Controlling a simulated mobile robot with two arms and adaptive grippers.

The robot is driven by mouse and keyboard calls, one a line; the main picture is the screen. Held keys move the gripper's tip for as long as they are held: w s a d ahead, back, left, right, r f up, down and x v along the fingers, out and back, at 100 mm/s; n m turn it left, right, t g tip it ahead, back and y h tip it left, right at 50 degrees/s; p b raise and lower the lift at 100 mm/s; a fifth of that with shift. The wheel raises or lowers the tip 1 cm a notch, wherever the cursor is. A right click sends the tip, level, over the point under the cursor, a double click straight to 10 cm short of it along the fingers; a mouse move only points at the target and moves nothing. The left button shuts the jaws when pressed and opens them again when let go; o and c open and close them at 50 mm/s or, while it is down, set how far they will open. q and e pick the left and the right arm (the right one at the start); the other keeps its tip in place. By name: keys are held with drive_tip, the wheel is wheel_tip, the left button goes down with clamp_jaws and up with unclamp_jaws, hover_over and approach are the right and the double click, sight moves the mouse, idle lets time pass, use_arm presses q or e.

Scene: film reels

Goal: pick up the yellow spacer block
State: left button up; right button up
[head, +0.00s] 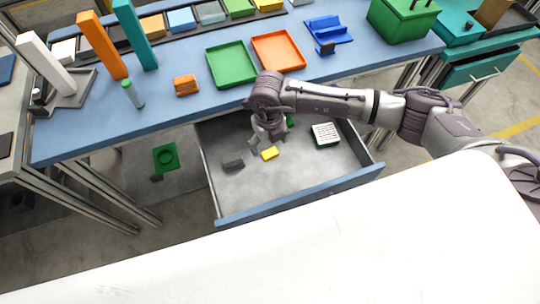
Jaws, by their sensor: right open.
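The yellow spacer block (270,153) lies on the floor of an open drawer (300,190) under the blue table. My right gripper (264,139) reaches down into the drawer from the right side, with its fingers just above and behind the yellow block. The fingers are open, and the block looks apart from them, though the exact gap is hard to tell. My left gripper is not in the picture.
A dark grey block (233,163) and a white slotted box (326,134) lie in the drawer, with a small green item partly hidden behind my gripper. The blue table (180,118) overhangs the drawer's back. The drawer's front floor is clear.

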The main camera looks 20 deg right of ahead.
sight(270, 152)
drive_tip(key=f+b, duration=0.1)
drive_tip(key=f, duration=0.1)
drive_tip(key=f+b, duration=0.2)
drive_tip(key=shift+d+f, duration=0.2)
drive_tip(key=shift+f, duration=0.2)
drive_tip(key=shift+r, duration=0.1)
drive_tip(key=c, duration=1.3)
